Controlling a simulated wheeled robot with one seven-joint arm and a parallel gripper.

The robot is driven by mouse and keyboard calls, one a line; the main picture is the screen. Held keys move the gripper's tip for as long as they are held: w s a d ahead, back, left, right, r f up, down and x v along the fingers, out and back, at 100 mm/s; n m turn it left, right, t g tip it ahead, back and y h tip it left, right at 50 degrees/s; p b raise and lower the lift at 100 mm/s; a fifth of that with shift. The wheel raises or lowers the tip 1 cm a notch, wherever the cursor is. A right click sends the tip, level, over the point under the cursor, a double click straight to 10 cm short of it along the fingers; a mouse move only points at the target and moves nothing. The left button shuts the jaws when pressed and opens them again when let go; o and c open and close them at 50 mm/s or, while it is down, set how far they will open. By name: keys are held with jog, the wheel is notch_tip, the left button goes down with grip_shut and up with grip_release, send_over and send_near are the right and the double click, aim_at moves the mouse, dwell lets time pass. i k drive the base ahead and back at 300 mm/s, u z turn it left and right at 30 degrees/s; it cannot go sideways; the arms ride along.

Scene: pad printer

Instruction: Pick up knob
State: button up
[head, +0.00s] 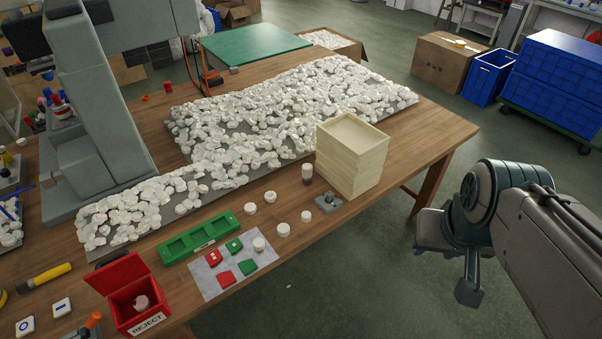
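Several small white knobs stand apart on the wooden table near its front edge: one (250,208), a second (270,197), a third (283,230) and a fourth (306,216). Another white knob (259,244) stands on the light card with red and green patches. A pinkish-white piece (142,303) lies in the red reject box. My gripper (452,268) hangs over the floor to the right of the table, well apart from the knobs. Its fingers are seen at an angle and partly overlap, so their opening is unclear. I see nothing held in it.
Grey mats heaped with white pieces (270,115) cover the table's middle. A stack of cream trays (352,155) stands at the right edge beside a small grey block (328,202). A green tray (200,238) and the red reject box (125,290) lie at the front left.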

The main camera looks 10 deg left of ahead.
aim_at(270, 197)
jog(key=i, duration=0.65)
jog(key=u, duration=0.9)
jog(key=i, duration=0.6)
jog(key=u, duration=0.65)
